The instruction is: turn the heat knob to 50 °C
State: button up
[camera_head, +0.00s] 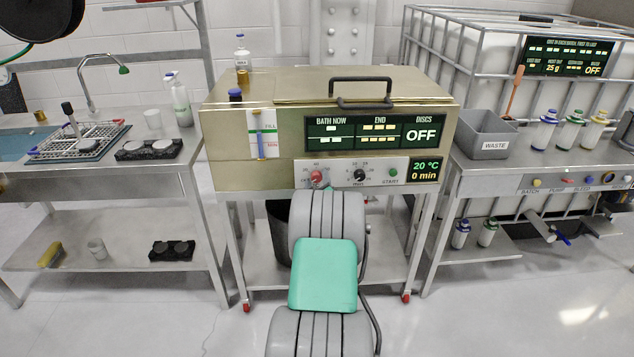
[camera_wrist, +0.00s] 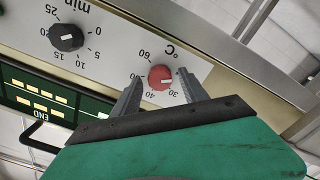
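The red heat knob (camera_wrist: 160,77) sits on the white panel strip, ringed by °C numbers; 60, 40 and 30 are readable, others partly covered. Its pale pointer mark points to the right in the wrist view. My gripper (camera_wrist: 161,74) is open, one grey finger on each side of the knob, with a small gap showing on both sides. In the head view the knob (camera_head: 317,177) shows just above my arm, which hides most of my gripper. The small display (camera_head: 425,171) reads 20 °C and 0 min.
The black minute knob (camera_head: 359,176) and green start button (camera_head: 393,173) are right of the heat knob. The bath's large display (camera_head: 375,133) reads OFF under DISCS. A black handle (camera_head: 361,92) stands on the lid. Benches flank the bath, with a grey waste bin (camera_head: 486,134) at right.

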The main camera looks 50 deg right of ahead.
grip_shut()
dwell(0.3)
